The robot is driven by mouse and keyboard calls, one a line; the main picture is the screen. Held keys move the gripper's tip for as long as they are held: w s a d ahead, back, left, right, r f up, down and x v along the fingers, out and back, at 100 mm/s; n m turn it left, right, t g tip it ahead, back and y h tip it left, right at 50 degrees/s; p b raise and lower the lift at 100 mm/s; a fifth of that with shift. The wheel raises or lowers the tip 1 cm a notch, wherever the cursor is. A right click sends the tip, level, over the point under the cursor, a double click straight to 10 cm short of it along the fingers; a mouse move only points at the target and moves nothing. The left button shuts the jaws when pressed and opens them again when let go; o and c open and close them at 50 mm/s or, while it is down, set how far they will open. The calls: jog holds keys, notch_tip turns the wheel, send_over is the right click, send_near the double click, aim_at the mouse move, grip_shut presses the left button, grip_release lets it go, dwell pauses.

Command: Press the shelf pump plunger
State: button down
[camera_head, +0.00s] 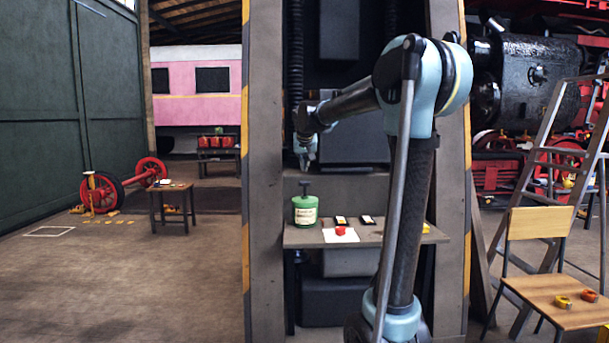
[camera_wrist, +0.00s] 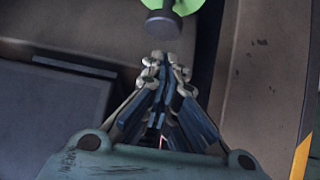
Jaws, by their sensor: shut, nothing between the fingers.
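The shelf pump (camera_head: 305,209) is a green bottle with a pale label, standing upright on the left end of the shelf. Its dark plunger (camera_head: 305,186) sticks up from the top with a flat knob. In the wrist view the round plunger knob (camera_wrist: 163,24) shows at the top, with some green of the bottle around it. My gripper (camera_head: 305,168) is above the plunger in the head view, pointing down, and looks apart from it. In the wrist view my closed fingertips (camera_wrist: 158,58) lie just below the knob in the picture. The gripper is shut and empty.
A post (camera_head: 266,150) stands close at the left. A chair (camera_head: 555,290) with two rings and a ladder (camera_head: 548,150) are at the right.

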jog(key=v, duration=0.4)
jog(key=shift+w, duration=0.1)
dwell(0.9)
jog(key=r, duration=0.3)
jog(key=shift+s+a+r, duration=0.15)
jog(key=shift+s, duration=0.25)
send_over(304, 182)
jog(key=f, duration=0.7)
jog(key=shift+w+a, duration=0.1)
jog(key=shift+w, duration=0.1)
notch_tip(304, 182, down, 3)
jog(key=shift+w+f, duration=0.1)
jog(key=shift+f, duration=0.5)
